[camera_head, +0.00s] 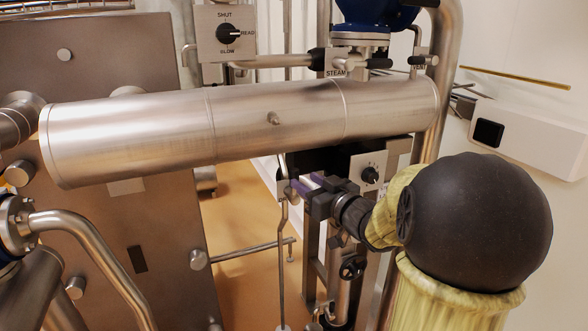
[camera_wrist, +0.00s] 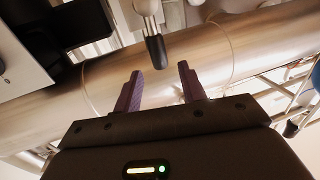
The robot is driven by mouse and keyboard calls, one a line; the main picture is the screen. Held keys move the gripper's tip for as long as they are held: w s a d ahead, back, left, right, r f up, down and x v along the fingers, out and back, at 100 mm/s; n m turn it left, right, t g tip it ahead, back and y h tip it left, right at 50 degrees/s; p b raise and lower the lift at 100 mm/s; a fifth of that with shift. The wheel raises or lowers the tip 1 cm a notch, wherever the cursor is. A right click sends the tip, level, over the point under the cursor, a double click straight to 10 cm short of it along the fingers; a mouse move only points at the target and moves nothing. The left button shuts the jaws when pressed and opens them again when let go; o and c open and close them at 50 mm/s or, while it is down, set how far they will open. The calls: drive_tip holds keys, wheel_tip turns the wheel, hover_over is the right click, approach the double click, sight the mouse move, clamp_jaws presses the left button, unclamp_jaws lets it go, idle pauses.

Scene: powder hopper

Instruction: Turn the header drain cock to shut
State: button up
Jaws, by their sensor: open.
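The header (camera_head: 240,122) is a large steel cylinder lying across the head view; its curved side also fills the middle of the wrist view (camera_wrist: 110,82). In the wrist view a metal lever with a black tip (camera_wrist: 155,48), which looks like the drain cock handle, hangs in from the top edge. My gripper (camera_wrist: 160,69) is open, its two purple fingers apart below the lever tip, with nothing between them. In the head view my gripper (camera_head: 306,184) is just under the header; the cock cannot be made out clearly there.
A panel with a dial (camera_head: 370,174) stands close right of my gripper. A SHUT/READ/BLOW selector (camera_head: 228,34) and a STEAM-labelled valve lever (camera_head: 336,62) are above the header. Open floor (camera_head: 245,215) shows at lower middle.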

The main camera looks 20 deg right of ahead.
sight(297, 175)
drive_tip(key=p+x, duration=0.1)
drive_tip(key=x, duration=0.5)
drive_tip(key=shift+w+p, duration=0.1)
drive_tip(key=shift+p, duration=0.2)
clamp_jaws()
